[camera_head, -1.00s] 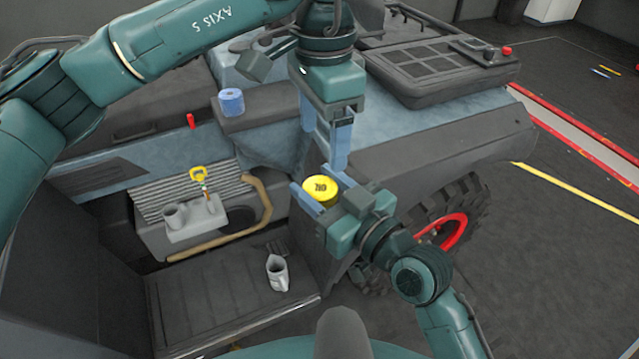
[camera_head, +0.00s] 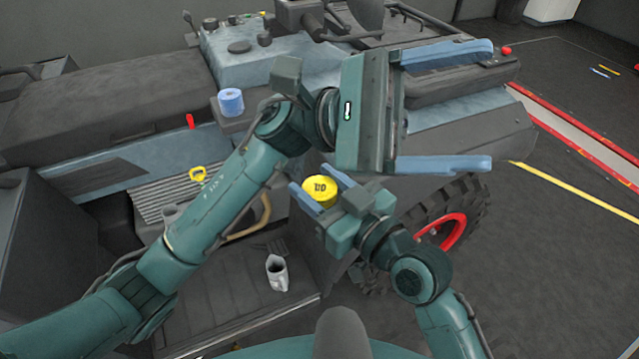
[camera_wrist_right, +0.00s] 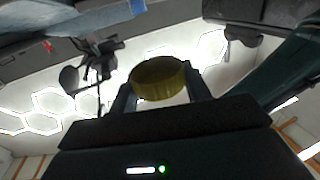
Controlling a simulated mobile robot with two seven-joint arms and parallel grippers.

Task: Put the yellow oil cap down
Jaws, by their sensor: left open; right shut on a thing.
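The yellow oil cap (camera_head: 320,190) is between the fingers of my right gripper (camera_head: 321,188), which is shut on it. In the head view the cap's marked top faces up toward the camera. The cap also shows in the right wrist view (camera_wrist_right: 158,78), between the two dark fingers. My left gripper (camera_head: 467,108) is open and empty, its two blue fingers wide apart and pointing right. It is above and to the right of the cap in the picture, apart from it.
A blue roll (camera_head: 231,102) stands on the vehicle's ledge. A yellow-handled dipstick (camera_head: 198,174) is at the engine bay, partly behind my left arm. A wheel with a red rim (camera_head: 446,232) is at the right.

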